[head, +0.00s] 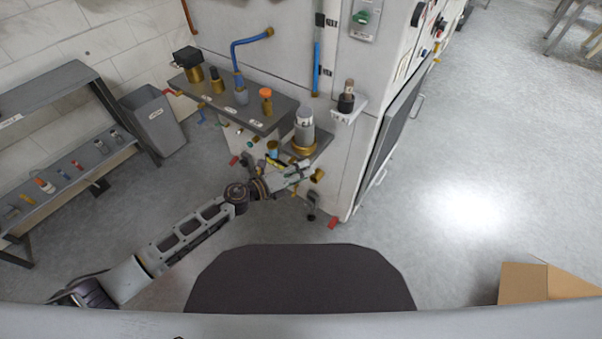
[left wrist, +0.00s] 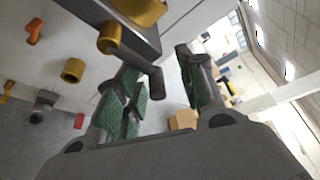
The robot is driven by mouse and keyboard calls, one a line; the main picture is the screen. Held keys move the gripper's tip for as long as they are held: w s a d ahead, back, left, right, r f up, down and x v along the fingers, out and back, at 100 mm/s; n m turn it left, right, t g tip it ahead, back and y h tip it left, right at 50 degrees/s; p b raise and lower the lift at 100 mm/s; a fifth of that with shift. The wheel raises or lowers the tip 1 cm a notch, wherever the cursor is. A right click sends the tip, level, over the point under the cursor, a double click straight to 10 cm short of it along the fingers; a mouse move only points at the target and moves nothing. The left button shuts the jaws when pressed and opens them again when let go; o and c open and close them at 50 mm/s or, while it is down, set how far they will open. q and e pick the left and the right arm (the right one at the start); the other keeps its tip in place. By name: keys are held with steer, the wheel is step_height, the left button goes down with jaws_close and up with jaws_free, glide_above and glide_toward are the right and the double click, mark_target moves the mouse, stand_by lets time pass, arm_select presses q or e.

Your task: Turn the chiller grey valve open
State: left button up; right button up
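My left gripper (head: 298,172) is at the front of the machine, just below the small shelf that carries a grey-and-brass fitting (head: 304,130). In the left wrist view its two green-padded fingers (left wrist: 158,92) are apart. A grey valve handle (left wrist: 157,83) on a brass stem (left wrist: 110,38) reaches into the gap between the fingers. I cannot tell whether a finger touches it. In the head view the gripper hides most of this handle. A brass fitting (head: 318,175) shows just right of the gripper. My right gripper is in neither view.
The dark shelf (head: 222,100) with several fittings juts out above and left of the gripper. Red handles (head: 333,222) and other pipe ends stick out low on the machine. A side rack (head: 62,170) stands at left. Open floor lies right; a cardboard box (head: 545,282) is there.

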arm_select(q)
steer(key=shift+f, duration=0.15)
steer(key=shift+s+a, duration=0.35)
steer(key=shift+a, duration=0.15)
steer(key=v, duration=1)
steer(key=shift+a+r, duration=0.25)
steer(key=shift+a, duration=0.05)
steer(key=shift+s, duration=0.2)
steer(key=shift+w, duration=0.1)
stand_by(0.5)
